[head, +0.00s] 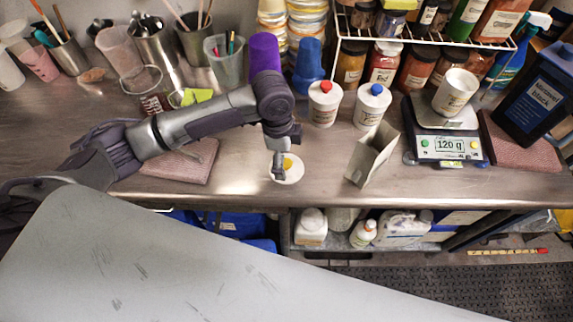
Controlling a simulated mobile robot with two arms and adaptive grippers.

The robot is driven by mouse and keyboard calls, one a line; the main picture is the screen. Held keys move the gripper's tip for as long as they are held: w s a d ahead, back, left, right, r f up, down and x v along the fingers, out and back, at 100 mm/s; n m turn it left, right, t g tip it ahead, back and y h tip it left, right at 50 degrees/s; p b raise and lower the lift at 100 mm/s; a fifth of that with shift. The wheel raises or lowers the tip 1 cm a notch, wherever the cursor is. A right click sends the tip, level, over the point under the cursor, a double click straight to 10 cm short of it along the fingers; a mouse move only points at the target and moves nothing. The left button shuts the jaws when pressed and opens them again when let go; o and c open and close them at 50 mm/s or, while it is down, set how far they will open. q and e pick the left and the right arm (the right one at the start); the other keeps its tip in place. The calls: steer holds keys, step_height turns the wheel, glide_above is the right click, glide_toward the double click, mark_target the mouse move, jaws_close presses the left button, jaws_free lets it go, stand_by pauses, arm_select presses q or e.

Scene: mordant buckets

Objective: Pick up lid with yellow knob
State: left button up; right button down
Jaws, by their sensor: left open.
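The lid with yellow knob (291,174) is a small white disc lying on the workbench near its front edge. Its yellow knob (288,162) partly shows beside my fingers. My left gripper (279,168) points down right at the lid, its fingertips over the left part of the disc by the knob. It is open; the fingers hide part of the lid, and I cannot tell whether they touch it. My right gripper is not in view.
White tubs with a red lid (325,103) and a blue lid (372,106) stand behind. An open carton (372,155) is to the right, then a scale (447,147) reading 120 g with a cup (455,92). A folded cloth (180,163) lies left under my arm.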

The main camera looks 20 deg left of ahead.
mark_target(285, 164)
arm_select(q)
steer(key=shift+d+f, duration=0.1)
steer(key=shift+f, duration=1.55)
steer(key=shift+c, duration=0.2)
steer(key=c, duration=0.8)
steer(key=shift+s, duration=0.2)
steer(key=shift+c, duration=0.7)
steer(key=shift+f, duration=0.1)
